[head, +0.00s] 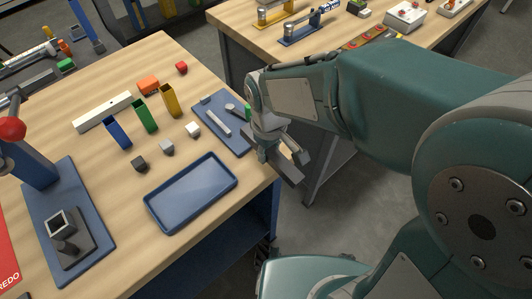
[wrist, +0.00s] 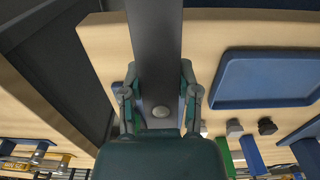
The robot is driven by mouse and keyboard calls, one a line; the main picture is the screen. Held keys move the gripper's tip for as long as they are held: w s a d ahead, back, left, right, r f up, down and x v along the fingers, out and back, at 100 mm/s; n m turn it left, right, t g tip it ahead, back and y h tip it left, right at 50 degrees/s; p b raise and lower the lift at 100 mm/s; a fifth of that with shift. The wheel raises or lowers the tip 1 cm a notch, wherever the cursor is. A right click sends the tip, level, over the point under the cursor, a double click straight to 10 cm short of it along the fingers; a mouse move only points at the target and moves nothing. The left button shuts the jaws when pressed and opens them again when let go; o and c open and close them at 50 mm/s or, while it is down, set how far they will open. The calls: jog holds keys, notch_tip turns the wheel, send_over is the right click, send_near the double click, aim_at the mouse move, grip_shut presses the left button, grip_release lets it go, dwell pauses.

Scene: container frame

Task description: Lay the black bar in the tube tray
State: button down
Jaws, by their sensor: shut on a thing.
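My gripper (head: 283,153) is shut on the black bar (head: 289,171), off the right edge of the wooden table. In the wrist view the bar (wrist: 154,40) runs from between the fingers (wrist: 160,95) up out of the picture. In the head view my gripper partly hides the bar. An empty blue tray (head: 190,193) with a low rim lies on the table, to the left of my gripper and apart from the bar. The tray also shows at the right of the wrist view (wrist: 265,78).
A blue board (head: 237,141) with small parts lies by the table edge near my gripper. Blue, green and yellow square tubes (head: 146,115) and several small cubes lie behind the tray. A blue press-like stand (head: 40,165) is at the left. A second table (head: 235,15) stands behind.

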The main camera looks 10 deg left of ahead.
jog(key=shift+w+a+f, duration=0.25)
jog(key=shift+w+f, duration=0.1)
jog(key=shift+f, duration=0.2)
jog(key=shift+w+a+f, duration=0.1)
jog(key=shift+w+f, duration=0.05)
jog(key=shift+f, duration=0.7)
jog(key=shift+w+a+f, duration=0.1)
jog(key=shift+w+f, duration=0.05)
jog(key=shift+f, duration=0.65)
jog(key=shift+f, duration=0.2)
jog(key=shift+c, duration=1.7)
grip_release()
jog(key=r, duration=1.1)
jog(key=shift+s+d, duration=0.2)
jog(key=shift+d, duration=0.15)
